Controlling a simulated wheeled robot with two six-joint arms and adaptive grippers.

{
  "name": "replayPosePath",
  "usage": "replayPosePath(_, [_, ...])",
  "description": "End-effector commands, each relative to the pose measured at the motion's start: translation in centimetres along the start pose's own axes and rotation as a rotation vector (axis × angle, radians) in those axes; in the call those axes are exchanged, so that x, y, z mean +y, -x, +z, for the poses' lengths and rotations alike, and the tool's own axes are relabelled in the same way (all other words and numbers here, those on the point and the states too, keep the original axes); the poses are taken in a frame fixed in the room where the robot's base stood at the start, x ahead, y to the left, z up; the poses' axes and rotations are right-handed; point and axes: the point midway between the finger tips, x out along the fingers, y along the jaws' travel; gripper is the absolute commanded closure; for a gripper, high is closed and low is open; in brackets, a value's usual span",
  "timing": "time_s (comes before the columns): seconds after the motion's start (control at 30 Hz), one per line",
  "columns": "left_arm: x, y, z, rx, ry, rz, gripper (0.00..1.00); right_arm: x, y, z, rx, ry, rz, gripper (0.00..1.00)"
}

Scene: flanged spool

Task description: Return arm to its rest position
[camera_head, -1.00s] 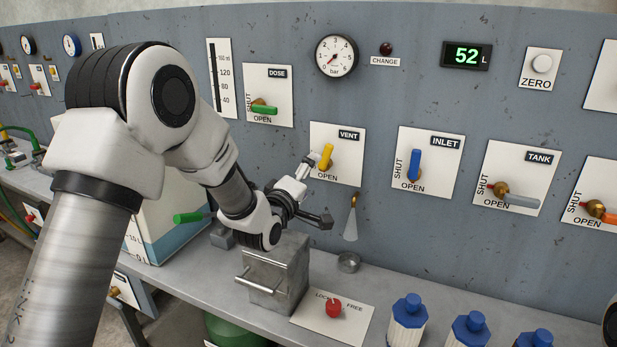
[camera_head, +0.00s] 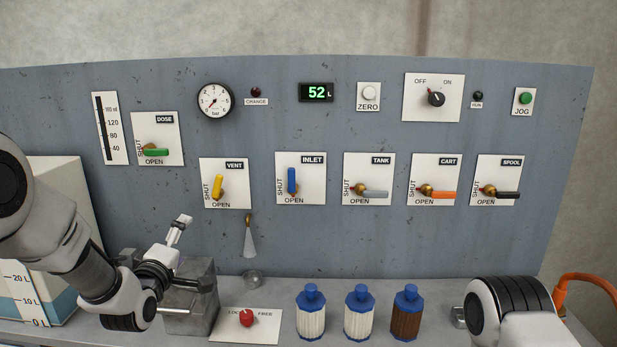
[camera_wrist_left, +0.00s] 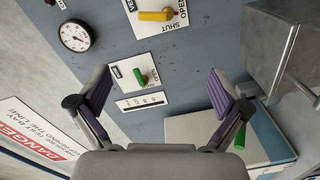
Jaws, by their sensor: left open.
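My left gripper (camera_head: 192,250) is open and empty in front of the panel, above the metal block on the bench. In the head view it sits below and left of the yellow VENT lever (camera_head: 217,187), clear of it. The left wrist view shows its two purple-padded fingers (camera_wrist_left: 165,92) spread wide with nothing between them. The yellow lever also shows at the top of that view (camera_wrist_left: 157,15). My left arm (camera_head: 60,240) comes in from the left edge. Part of my right arm (camera_head: 512,305) shows at the lower right; its gripper is not visible.
A container (camera_head: 62,205) stands at left. The panel (camera_head: 330,235) rises behind.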

Motion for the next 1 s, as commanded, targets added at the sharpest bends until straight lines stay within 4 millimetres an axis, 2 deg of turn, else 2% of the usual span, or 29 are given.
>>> replayPosePath(0.27, [-6.4, 0.5, 2.5, -0.041, -0.001, -0.105, 0.00, 0.0, 0.0, -0.1, 0.002, 0.000, 0.000, 0.60])
replayPosePath(0.43, [-12.2, 2.3, 4.9, -0.081, 0.001, -0.213, 0.00, 0.0, 0.1, -0.1, 0.001, 0.000, 0.000, 0.60])
replayPosePath(0.57, [-17.9, 5.0, 7.2, -0.125, -0.002, -0.336, 0.00, 0.0, 0.1, -0.1, 0.001, 0.000, 0.000, 0.60])
replayPosePath(0.67, [-23.5, 8.7, 9.5, -0.181, -0.037, -0.471, 0.00, 0.0, 0.0, -0.1, 0.001, 0.000, 0.000, 0.60])
replayPosePath(0.77, [-29.7, 14.5, 12.1, -0.277, -0.118, -0.645, 0.00, 0.0, 0.0, -0.1, 0.001, 0.000, 0.000, 0.60])
replayPosePath(0.8, [-31.9, 17.3, 13.1, -0.326, -0.162, -0.717, 0.00, 0.0, 0.0, -0.1, 0.001, 0.000, 0.000, 0.60])
replayPosePath(0.87, [-34.9, 21.8, 14.3, -0.414, -0.240, -0.822, 0.00, 0.0, 0.1, -0.1, 0.001, 0.000, 0.000, 0.60])
replayPosePath(0.9, [-36.5, 24.9, 15.1, -0.484, -0.297, -0.889, 0.00, 0.0, 0.1, -0.1, 0.001, 0.000, 0.000, 0.60])
replayPosePath(0.97, [-38.5, 30.1, 16.0, -0.610, -0.392, -0.984, 0.00, 0.0, 0.1, -0.1, 0.001, 0.000, 0.000, 0.60])
replayPosePath(1.0, [-39.3, 33.5, 16.4, -0.708, -0.464, -1.039, 0.00, 0.0, 0.1, -0.1, 0.001, 0.000, 0.000, 0.60])
